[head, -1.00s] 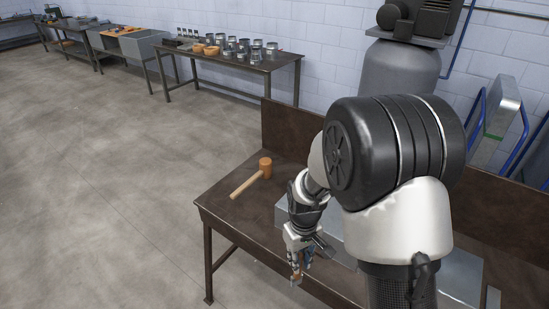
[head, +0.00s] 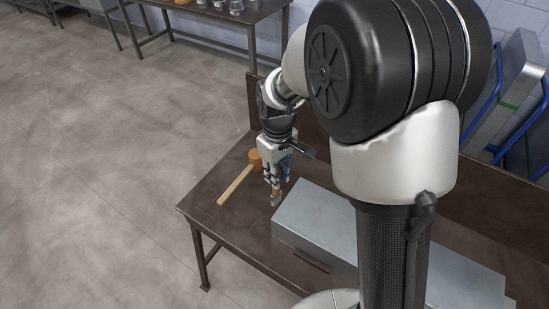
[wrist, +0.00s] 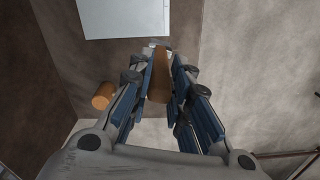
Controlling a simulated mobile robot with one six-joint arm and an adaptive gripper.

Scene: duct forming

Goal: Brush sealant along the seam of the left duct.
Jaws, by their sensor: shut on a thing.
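A grey sheet-metal duct (head: 318,222) lies on the brown workbench (head: 225,210). My column hides part of it, and I cannot tell whether the grey metal to the right (head: 462,288) is the same duct. My gripper (head: 273,181) is shut on a brush (head: 275,198) with a brown handle, pointing down over the bench just past the duct's left end. In the wrist view the brush handle (wrist: 159,82) sits between the blue finger pads of my gripper (wrist: 160,88), and a duct face (wrist: 122,18) shows at the top. The brush tip looks apart from the duct. I cannot make out the seam.
A wooden mallet (head: 238,183) lies on the bench left of my gripper; its head (wrist: 103,96) shows in the wrist view. A brown strip (head: 312,260) lies in front of the duct. A back board edges the bench. Another table (head: 215,15) with metal cans stands behind.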

